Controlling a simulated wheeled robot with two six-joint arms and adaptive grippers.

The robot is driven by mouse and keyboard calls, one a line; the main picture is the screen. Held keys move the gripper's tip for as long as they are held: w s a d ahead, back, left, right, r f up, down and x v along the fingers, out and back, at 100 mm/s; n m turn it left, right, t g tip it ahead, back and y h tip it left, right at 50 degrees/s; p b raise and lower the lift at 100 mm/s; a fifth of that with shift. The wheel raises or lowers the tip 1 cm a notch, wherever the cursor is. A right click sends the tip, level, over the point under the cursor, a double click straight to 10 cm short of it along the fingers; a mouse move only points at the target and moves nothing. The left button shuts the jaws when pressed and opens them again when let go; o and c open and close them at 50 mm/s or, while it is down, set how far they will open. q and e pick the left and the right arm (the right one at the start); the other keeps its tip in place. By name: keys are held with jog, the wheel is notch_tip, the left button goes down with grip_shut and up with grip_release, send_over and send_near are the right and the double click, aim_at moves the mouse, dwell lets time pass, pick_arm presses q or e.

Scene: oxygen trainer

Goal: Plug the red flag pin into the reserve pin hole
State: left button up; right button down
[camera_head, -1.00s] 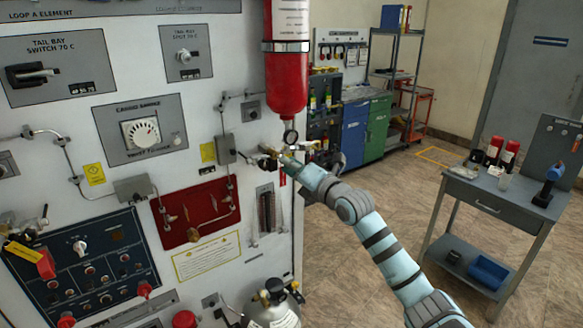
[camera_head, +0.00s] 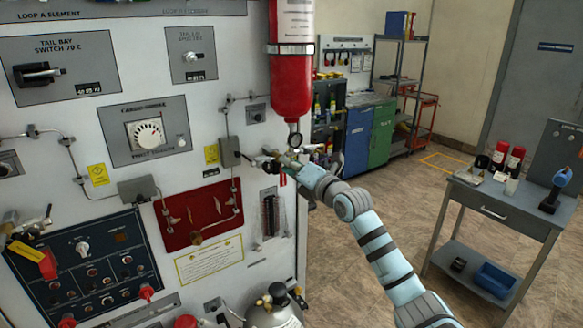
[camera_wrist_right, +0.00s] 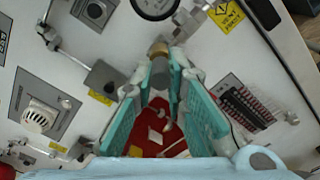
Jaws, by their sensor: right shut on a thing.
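My right gripper (camera_head: 281,162) reaches the panel just below the red cylinder (camera_head: 291,85) and its small round gauge (camera_head: 295,140). A small red flag (camera_head: 283,179) hangs right under its fingertips, so it appears shut on the red flag pin; the pin itself is mostly hidden. In the right wrist view, the teal-padded fingers (camera_wrist_right: 160,85) close around a grey cylindrical piece (camera_wrist_right: 159,72) with a brass end (camera_wrist_right: 158,49) beyond it. I cannot make out the reserve pin hole or whether the pin touches it. My left gripper is not in view.
A grey box with conduit (camera_head: 229,151) is left of the gripper. A red panel (camera_head: 180,235) lies below left, a tube gauge (camera_head: 269,215) below. A metal bottle (camera_head: 275,308) stands at the bottom. A tool cart (camera_head: 490,203) stands right, with free floor between.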

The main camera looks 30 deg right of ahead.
jog(key=shift+w+b, duration=0.3)
jog(key=shift+w, duration=0.1)
jog(key=c, duration=1.5)
grip_release()
jog(key=shift+c, duration=0.2)
jog(key=s, duration=0.7)
jog(key=shift+s, duration=0.3)
jog(key=shift+w, duration=0.2)
